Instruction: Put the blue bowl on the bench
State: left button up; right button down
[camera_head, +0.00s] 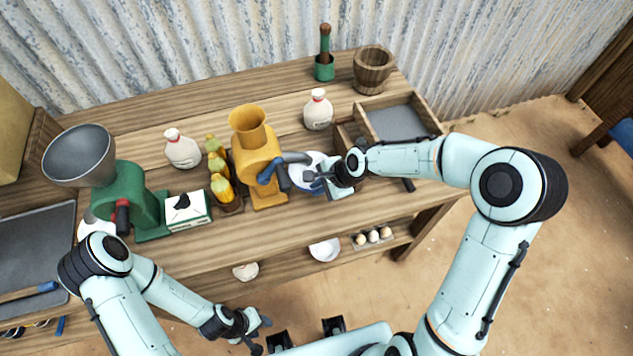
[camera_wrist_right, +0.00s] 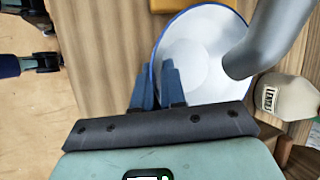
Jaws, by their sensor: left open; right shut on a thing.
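The blue bowl (camera_head: 305,165) has a pale inside and a blue rim. It is beside the yellow grinder (camera_head: 257,160), over the bench (camera_head: 290,222), partly hidden by the grinder's grey tube and my right gripper. My right gripper (camera_head: 319,179) is shut on the bowl's near rim. In the right wrist view the fingers (camera_wrist_right: 158,88) overlap the rim of the bowl (camera_wrist_right: 200,75), and the grey tube crosses its right side. I cannot tell whether the bowl touches the bench top. My left gripper (camera_head: 262,332) is open and empty, low in front of the bench.
Yellow bottles (camera_head: 221,185), a white box (camera_head: 188,211) and a green grinder (camera_head: 130,190) stand left. A white bowl (camera_head: 325,250) and eggs (camera_head: 372,238) are on the lower shelf.

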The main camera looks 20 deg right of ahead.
jog(key=shift+w+r, duration=0.1)
jog(key=shift+w, duration=1.15)
notch_tip(320, 180, down, 3)
jog(key=shift+a+f, duration=0.1)
jog(key=shift+f, duration=0.25)
pick_arm(q)
jog(key=shift+w+r, duration=0.45)
jog(key=shift+r, duration=0.1)
jog(key=shift+s, duration=0.1)
pick_arm(e)
jog(key=shift+f, duration=0.2)
pick_arm(q)
jog(key=shift+f, duration=0.1)
pick_arm(e)
jog(key=c, duration=1.2)
grip_release()
jog(key=shift+s, duration=0.1)
jog(key=shift+r, duration=0.1)
